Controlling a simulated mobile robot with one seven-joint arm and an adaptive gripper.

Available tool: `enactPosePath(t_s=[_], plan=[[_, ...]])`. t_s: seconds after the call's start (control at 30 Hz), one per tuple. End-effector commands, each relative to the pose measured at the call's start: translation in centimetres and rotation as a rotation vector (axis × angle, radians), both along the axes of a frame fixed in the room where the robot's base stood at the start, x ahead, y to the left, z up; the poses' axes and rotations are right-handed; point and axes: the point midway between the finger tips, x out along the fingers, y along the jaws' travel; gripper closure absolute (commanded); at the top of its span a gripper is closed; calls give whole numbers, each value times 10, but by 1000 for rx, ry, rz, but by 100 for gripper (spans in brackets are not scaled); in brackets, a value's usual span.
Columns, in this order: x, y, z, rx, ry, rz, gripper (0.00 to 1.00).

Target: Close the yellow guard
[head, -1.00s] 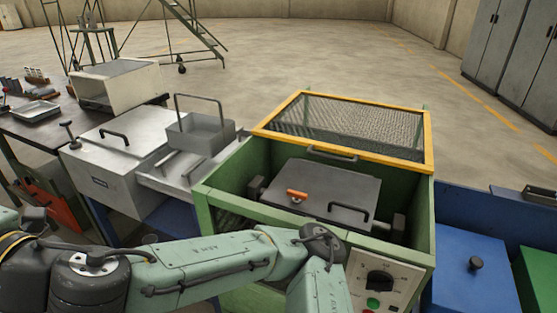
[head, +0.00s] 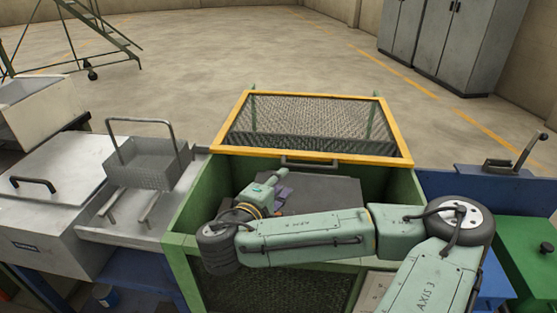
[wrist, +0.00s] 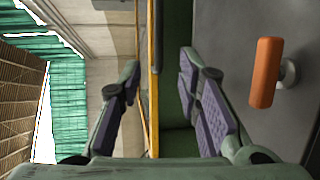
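The yellow guard (head: 312,122) is a mesh panel in a yellow frame over the back of the green furnace housing (head: 187,212). The housing's front opening is uncovered. A grey bar handle (head: 312,163) is on the guard's near edge. My gripper (head: 280,183) is over the opening, just in front of that edge and slightly left of the handle. In the wrist view my gripper (wrist: 160,65) is open, its purple-padded fingers apart. The guard's yellow frame edge (wrist: 153,90) shows between them, with a dark bar beside it; I cannot tell whether anything touches.
Inside the housing is a grey lid (head: 335,190), partly behind my arm; its orange knob (wrist: 265,73) shows in the wrist view. A wire basket (head: 148,160) and white box (head: 60,180) stand left. A blue bench with a lever (head: 512,160) is right.

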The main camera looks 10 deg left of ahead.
Motion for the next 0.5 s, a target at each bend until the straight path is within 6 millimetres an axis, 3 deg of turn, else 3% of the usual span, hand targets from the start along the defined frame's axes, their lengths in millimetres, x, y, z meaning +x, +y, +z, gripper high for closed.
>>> enactPosePath(t_s=[0.03, 0.1, 0.5], plan=[[1, -16, 0, -10, -6, -41, 68], [1, -28, -1, -18, -9, -73, 68], [23, -42, -13, -11, -7, -88, 68]])
